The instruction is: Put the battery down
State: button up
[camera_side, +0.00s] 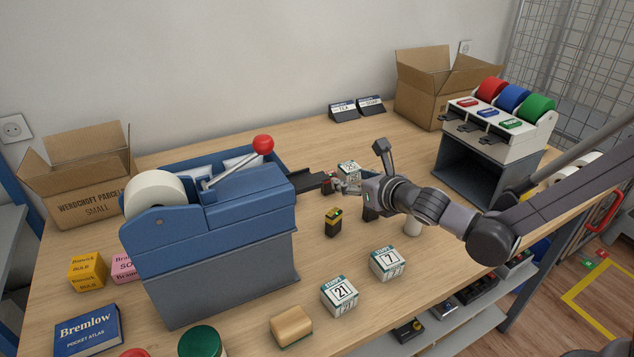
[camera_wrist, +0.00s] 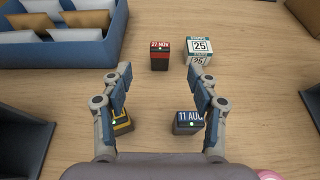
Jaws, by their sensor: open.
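Several small dark blocks with coloured tops look like batteries; I cannot tell which is the task's. One with a yellow top (camera_wrist: 122,124) is partly hidden by the left finger; a yellow-topped dark block (camera_side: 333,222) also stands upright on the table in the side view. One marked 11 AUG (camera_wrist: 187,123) stands by the right finger, partly hidden. A red-topped one marked 27 NOV (camera_wrist: 160,56) stands beyond the fingertips. In the side view my gripper (camera_side: 354,186) is low over the table.
A white block marked 25 (camera_wrist: 199,48) stands beside the red-topped one. A blue tray of envelopes (camera_wrist: 118,28) is at upper left. The blue dispenser (camera_side: 215,225) and a grey-fronted tape stand (camera_side: 478,165) flank the work area. White blocks (camera_side: 339,296) stand in front.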

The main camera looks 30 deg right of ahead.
aim_at(331, 175)
notch_tip(331, 175, up, 4)
jog(key=w+f+n, duration=0.1)
jog(key=w+n, duration=0.2)
jog(key=n, duration=3.3)
notch_tip(331, 175, down, 5)
jog(key=shift+s+f, duration=0.1)
jog(key=shift+s, duration=0.05)
jog(key=shift+x, duration=3.75)
